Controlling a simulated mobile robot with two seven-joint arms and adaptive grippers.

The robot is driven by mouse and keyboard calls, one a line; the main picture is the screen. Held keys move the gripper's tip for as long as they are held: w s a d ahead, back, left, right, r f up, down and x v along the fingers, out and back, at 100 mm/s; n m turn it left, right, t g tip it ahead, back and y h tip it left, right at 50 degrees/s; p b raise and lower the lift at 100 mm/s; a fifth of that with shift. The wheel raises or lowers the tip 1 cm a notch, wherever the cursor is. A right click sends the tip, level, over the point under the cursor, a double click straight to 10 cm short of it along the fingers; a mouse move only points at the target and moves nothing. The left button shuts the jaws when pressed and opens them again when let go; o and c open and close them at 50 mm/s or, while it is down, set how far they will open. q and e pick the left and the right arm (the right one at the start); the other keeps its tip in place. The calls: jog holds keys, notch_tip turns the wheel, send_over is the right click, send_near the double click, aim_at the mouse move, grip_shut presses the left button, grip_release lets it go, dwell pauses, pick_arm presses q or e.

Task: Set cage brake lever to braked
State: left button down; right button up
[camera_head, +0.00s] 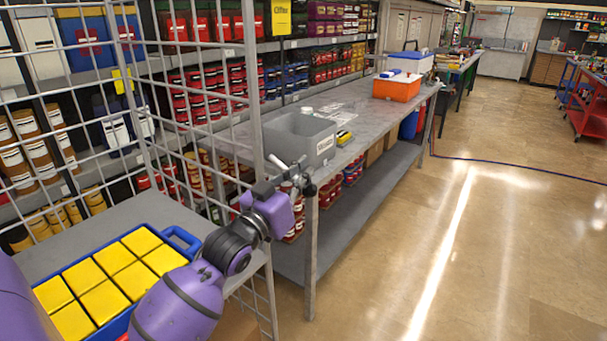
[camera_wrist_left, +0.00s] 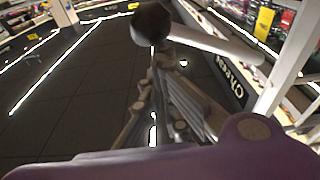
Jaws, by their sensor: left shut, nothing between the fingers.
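The cage brake lever (camera_wrist_left: 215,40) shows in the left wrist view as a light grey rod ending in a dark round knob (camera_wrist_left: 151,24). In the head view a short grey bar (camera_head: 277,163) sticks out from the cage's corner post toward my left gripper (camera_head: 299,175). My left gripper is shut with nothing between its fingers. In the left wrist view its fingertips (camera_wrist_left: 160,55) are right by the knob and rod; I cannot tell if they touch. The fingers partly hide the lever in the head view. My right gripper is not in view.
The wire mesh cage (camera_head: 255,80) stands at the left, with a blue tray (camera_head: 193,240) of yellow boxes on a grey shelf. A grey workbench (camera_head: 350,115) holds a grey bin (camera_head: 300,138) and an orange box (camera_head: 397,88). The floor (camera_head: 500,220) at the right is clear.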

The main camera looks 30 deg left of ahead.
pick_arm(q)
jog(key=shift+f, duration=0.25)
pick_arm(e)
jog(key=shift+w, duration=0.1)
pick_arm(q)
notch_tip(320, 180, up, 5)
jog(key=p, duration=0.3)
jog(key=s+a+f+b, duration=0.1)
jog(key=s+f, duration=0.1)
jog(key=s, duration=0.7)
jog(key=shift+f, duration=0.15)
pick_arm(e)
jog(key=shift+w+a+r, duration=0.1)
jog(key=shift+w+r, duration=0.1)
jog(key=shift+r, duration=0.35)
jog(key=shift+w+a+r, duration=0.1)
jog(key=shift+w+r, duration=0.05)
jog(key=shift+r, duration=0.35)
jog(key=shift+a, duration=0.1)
